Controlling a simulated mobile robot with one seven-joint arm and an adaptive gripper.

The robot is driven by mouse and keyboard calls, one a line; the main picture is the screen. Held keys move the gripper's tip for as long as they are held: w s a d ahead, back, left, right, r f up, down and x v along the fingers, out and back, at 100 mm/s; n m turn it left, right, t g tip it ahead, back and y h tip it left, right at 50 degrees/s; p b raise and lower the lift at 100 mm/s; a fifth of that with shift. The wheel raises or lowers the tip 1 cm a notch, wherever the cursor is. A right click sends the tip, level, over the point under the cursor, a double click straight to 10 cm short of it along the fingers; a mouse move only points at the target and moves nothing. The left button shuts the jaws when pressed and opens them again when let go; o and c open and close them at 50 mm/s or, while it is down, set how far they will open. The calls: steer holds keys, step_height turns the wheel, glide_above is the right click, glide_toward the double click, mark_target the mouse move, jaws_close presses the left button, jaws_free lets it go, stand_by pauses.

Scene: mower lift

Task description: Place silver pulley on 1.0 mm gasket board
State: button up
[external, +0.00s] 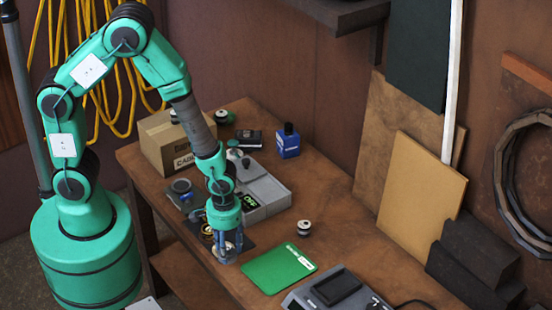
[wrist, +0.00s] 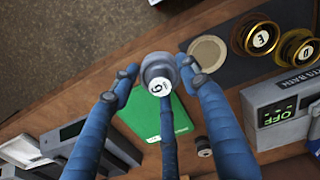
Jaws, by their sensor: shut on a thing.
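My gripper (external: 227,245) has blue fingers and is shut on a silver pulley (wrist: 158,70), which has a round white label with a black digit, 6 or 9. In the external view the fingers largely hide the pulley, and it is low over the table's front edge. A flat green board (external: 280,268) with a small white label lies on the table to the right of my gripper. It also shows in the wrist view (wrist: 140,118), partly behind the pulley and fingers. The label's text is too small to read.
Gold pulleys (wrist: 262,39) marked with letters and a tan disc (wrist: 207,53) are on a dark mat. A small dark spool (external: 304,228) stands behind the board. A grey device (external: 336,290) is to the right, and a grey box with a green display (external: 265,192) is behind my gripper.

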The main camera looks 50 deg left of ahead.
steer(key=w+d, duration=0.3)
steer(key=w, duration=0.1)
steer(key=w+d+f, duration=0.1)
steer(key=w+d, duration=0.1)
steer(key=w, duration=0.3)
steer(key=w+d, duration=0.3)
steer(key=w, duration=0.1)
steer(key=shift+w+d+f, duration=0.15)
steer(key=shift+d+f, duration=0.15)
steer(key=shift+f, duration=1.7)
steer(key=shift+f, duration=0.2)
steer(key=o, duration=1.4)
steer(key=shift+c, duration=0.2)
steer(key=shift+r, duration=0.1)
step_height(320, 180, up, 12)
steer(key=shift+p, duration=0.3)
